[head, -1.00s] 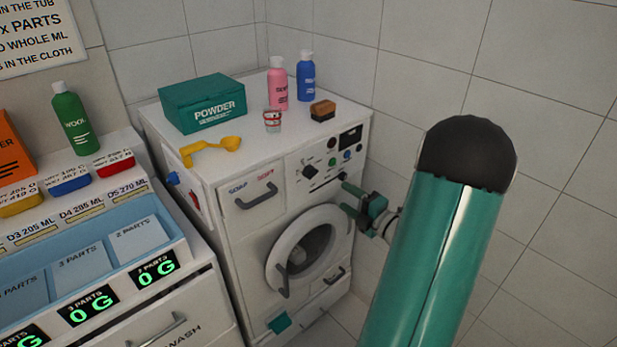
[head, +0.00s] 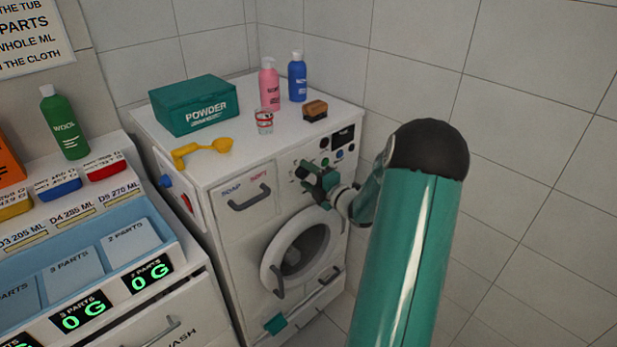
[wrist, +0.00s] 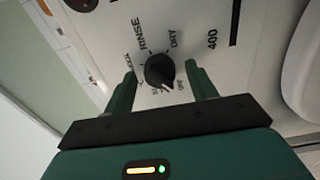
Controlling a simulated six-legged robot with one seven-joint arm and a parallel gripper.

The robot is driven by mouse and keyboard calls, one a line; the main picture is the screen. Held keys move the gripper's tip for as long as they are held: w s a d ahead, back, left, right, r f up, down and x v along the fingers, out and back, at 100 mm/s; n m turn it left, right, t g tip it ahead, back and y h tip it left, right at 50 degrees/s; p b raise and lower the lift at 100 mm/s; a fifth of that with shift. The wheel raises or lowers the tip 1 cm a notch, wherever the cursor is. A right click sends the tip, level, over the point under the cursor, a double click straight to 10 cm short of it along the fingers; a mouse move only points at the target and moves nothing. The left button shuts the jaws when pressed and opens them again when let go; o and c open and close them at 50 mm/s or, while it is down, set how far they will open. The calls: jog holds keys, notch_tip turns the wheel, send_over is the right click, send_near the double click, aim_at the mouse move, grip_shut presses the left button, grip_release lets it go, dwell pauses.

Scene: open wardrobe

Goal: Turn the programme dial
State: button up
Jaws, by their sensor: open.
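The programme dial (wrist: 160,70) is a round black knob on the washing machine's white front panel. Printed words ring it, among them RINSE and DRY. A pale pointer mark on it faces the bottom of the wrist view, slightly right. My gripper (wrist: 160,74) is open, with one green finger on each side of the dial. A gap shows between each finger and the knob; I cannot tell how deep the fingers reach. In the head view my gripper (head: 315,182) is at the control panel and hides much of the dial area.
The washing machine (head: 250,240) has a round door (head: 270,262) below the panel and a soap drawer (head: 248,198) left of it. A powder box (head: 195,105), yellow scoop (head: 205,148), pink bottle (head: 269,85), blue bottle (head: 297,78) and brush (head: 315,111) stand on top.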

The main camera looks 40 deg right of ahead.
jog(key=c, duration=1)
jog(key=shift+m, duration=0.4)
jog(key=m, duration=0.4)
jog(key=shift+m, duration=0.3)
jog(key=m, duration=0.4)
jog(key=shift+m, duration=0.3)
jog(key=m, duration=0.5)
jog(key=shift+m, duration=2.4)
